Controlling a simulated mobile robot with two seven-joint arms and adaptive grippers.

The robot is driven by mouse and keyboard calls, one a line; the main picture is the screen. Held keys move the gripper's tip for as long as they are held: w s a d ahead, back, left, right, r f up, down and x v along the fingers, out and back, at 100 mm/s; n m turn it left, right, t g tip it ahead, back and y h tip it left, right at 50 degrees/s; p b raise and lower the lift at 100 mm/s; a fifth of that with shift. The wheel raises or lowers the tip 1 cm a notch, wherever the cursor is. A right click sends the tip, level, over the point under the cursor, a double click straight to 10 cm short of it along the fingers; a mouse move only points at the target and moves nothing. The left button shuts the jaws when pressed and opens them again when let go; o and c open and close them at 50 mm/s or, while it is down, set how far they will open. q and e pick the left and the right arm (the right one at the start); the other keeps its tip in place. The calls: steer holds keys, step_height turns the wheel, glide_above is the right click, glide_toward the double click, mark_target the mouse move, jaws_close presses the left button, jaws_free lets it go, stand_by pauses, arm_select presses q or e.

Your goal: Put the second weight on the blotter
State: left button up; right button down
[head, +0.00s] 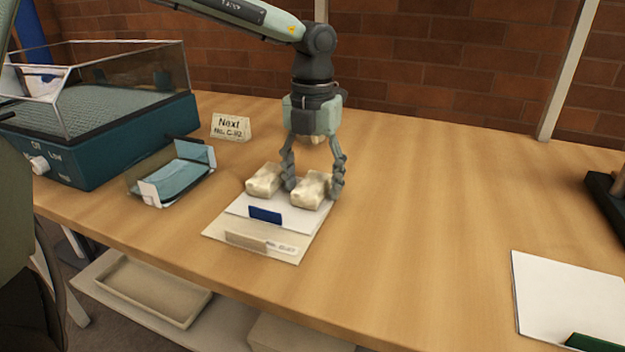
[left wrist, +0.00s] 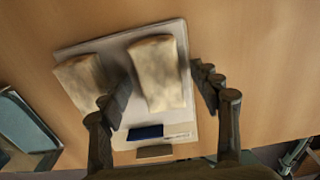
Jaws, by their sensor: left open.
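Two cream, pillow-like weights lie side by side on a white blotter sheet (head: 240,207), over a beige board (head: 226,229) with a label. The left weight (head: 264,181) shows whole. The right weight (head: 311,190) sits between the fingers of my left gripper (head: 316,187), which is open around it. In the left wrist view, the right weight (left wrist: 157,75) lies between the open fingers (left wrist: 165,95), and the left weight (left wrist: 84,82) is outside them, beside one finger. A blue tab (head: 265,214) lies on the sheet in front. My right gripper is not in view.
A teal tray unit (head: 100,140) with clear walls stands at the left. A small blue-lined box (head: 175,181) and a "Next" card (head: 231,127) are near it. A white sheet (head: 570,296) lies at right. The table's middle right is clear.

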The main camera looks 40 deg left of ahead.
mark_target(312, 182)
arm_select(q)
steer(key=shift+r, duration=0.1)
step_height(312, 182, up, 12)
stand_by(0.5)
